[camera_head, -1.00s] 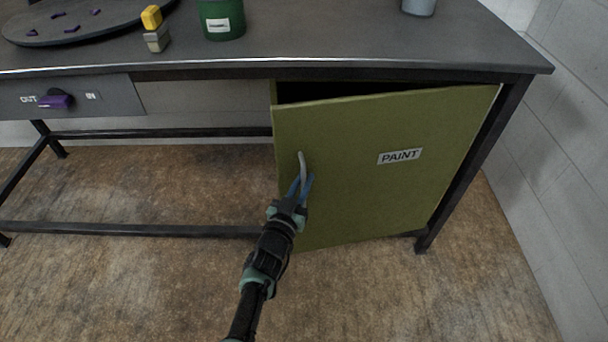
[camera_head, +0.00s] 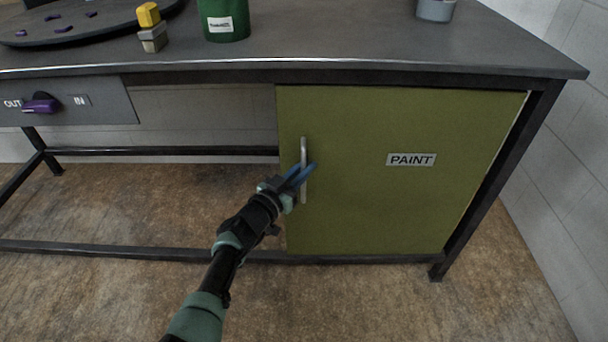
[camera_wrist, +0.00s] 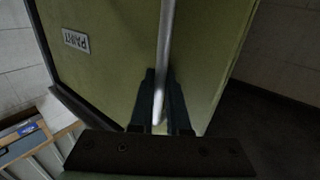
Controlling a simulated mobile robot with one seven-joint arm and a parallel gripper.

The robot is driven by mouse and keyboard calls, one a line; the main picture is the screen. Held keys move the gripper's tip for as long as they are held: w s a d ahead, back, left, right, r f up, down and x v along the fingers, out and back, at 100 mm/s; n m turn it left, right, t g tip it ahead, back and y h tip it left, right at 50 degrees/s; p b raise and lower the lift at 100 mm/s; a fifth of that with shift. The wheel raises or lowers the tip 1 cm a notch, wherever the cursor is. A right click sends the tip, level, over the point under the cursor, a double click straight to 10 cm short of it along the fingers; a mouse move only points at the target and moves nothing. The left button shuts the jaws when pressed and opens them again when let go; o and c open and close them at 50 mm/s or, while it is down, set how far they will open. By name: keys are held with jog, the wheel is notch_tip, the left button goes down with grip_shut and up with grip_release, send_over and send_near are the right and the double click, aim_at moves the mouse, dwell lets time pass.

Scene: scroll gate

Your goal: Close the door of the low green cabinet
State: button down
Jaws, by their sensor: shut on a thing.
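The low green cabinet under the bench has a green door (camera_head: 360,205) with a "PAINT" label. In the head view the door looks flush with the cabinet front, with no dark gap along its top. A vertical metal bar handle (camera_head: 304,190) is near the door's left edge. My gripper (camera_head: 304,172) is at the handle, its blue fingers either side of the bar. In the wrist view the handle (camera_wrist: 166,50) runs between the two dark fingers of my gripper (camera_wrist: 160,100), which is shut on it.
The bench top (camera_head: 330,55) overhangs the door. A dark bench leg (camera_head: 500,170) stands right of the door, near a pale wall (camera_head: 580,200). Floor in front is clear.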

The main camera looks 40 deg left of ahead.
jog(key=shift+w+a+r, duration=0.1)
jog(key=shift+w+r, duration=0.1)
jog(key=shift+r, duration=0.15)
jog(key=c, duration=0.9)
grip_release()
jog(key=shift+a+r, duration=0.1)
jog(key=shift+s, duration=0.15)
jog(key=s+p, duration=0.3)
jog(key=s, duration=0.1)
jog(key=s+p, duration=0.3)
jog(key=s, duration=0.1)
jog(key=s+f+p, duration=0.1)
jog(key=s+p, duration=0.2)
jog(key=s, duration=0.2)
jog(key=shift+d+p, duration=0.35)
